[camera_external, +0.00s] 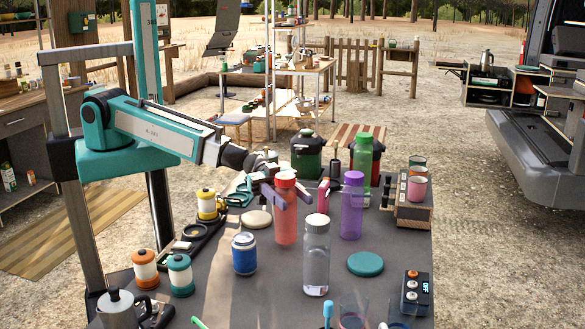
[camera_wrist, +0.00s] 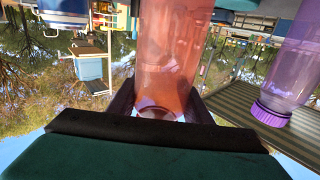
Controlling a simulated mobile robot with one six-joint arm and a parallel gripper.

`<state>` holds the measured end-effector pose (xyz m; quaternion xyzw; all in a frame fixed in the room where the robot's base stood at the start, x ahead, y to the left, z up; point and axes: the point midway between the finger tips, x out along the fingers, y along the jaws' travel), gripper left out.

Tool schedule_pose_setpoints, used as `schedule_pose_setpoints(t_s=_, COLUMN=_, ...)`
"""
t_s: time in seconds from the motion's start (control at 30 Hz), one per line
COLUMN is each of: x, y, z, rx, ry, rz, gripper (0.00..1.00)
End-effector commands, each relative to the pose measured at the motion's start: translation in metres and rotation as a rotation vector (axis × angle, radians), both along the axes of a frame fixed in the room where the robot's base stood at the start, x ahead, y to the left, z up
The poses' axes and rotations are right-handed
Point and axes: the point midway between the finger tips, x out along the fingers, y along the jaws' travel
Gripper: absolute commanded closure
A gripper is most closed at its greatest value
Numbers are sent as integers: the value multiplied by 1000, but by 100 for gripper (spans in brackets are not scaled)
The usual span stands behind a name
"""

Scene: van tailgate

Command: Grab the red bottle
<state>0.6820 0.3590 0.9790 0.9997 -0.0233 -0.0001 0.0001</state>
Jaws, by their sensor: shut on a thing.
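The red bottle (camera_external: 286,222) is a translucent red-pink bottle with a red cap, upright over the grey table. My gripper (camera_external: 290,194) comes in from the left, with its fingers on either side of the bottle's upper part, just below the cap. It is shut on the bottle. In the wrist view, which looks upside down, the red bottle (camera_wrist: 172,50) fills the middle between the dark fingers (camera_wrist: 158,105). I cannot tell whether the bottle's base touches the table.
A clear bottle (camera_external: 316,262) stands in front, a purple bottle (camera_external: 351,212) to the right, and a green bottle (camera_external: 363,160) behind it. A teal disc (camera_external: 365,264) lies at right. Little free room surrounds the red bottle.

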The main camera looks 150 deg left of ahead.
Motion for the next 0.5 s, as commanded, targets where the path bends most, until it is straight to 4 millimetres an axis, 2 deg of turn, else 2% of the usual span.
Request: schedule_pose_setpoints(t_s=0.5, x=-1, y=0, z=56, rx=2, ry=-3, rz=0, gripper=90)
